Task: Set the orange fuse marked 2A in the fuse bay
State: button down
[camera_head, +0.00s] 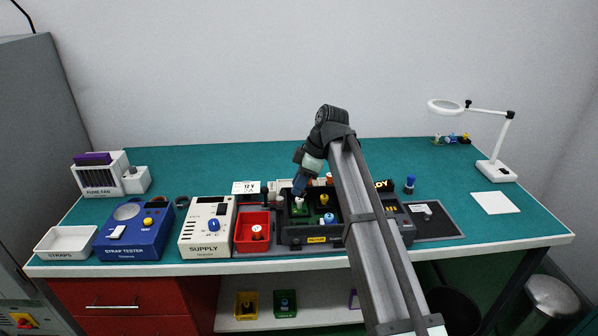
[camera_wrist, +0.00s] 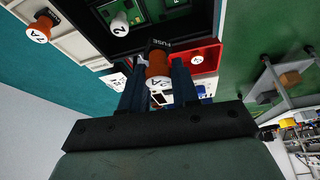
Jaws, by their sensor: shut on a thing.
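My gripper (camera_wrist: 159,74) is shut on an orange fuse (camera_wrist: 156,62) with a white cap, whose marking looks like 2A. Beyond the fuse, a black part labelled FUSE (camera_wrist: 161,43) lies in line with it; I cannot tell whether the fuse is seated there or just in front. In the head view my gripper (camera_head: 300,187) is low over the left part of the black rack (camera_head: 318,240), and the held fuse is not clearly visible. Another orange fuse (camera_wrist: 45,23), with a white cap marked 2A, stands at upper left in the wrist view.
A red tray (camera_head: 240,246) holding a white-capped piece stands left of the rack, beside the white supply (camera_head: 193,240). A dark mat (camera_head: 440,232) lies right.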

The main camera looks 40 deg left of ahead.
jog(key=shift+s+d+f+n+g+h, duration=0.25)
jog(key=shift+s+d+f+n+h, duration=0.2)
jog(key=shift+f+n, duration=0.95)
jog(key=shift+s+d+f+n+g+h, duration=0.3)
jog(key=shift+s+d+f+n+h, duration=0.1)
jog(key=shift+f+n, duration=0.95)
jog(key=shift+s+d+f+n+g+h, duration=0.25)
jog(key=shift+s+d+f+n+h, duration=0.15)
jog(key=shift+f+n, duration=1)
jog(key=shift+d+f+m, duration=0.1)
jog(key=shift+f+m, duration=0.15)
jog(key=shift+f, duration=0.4)
dwell(0.4)
jog(key=c, duration=0.8)
grip_release()
jog(key=shift+w+r, duration=0.1)
jog(key=shift+r, duration=0.05)
jog(key=shift+r, duration=2.4)
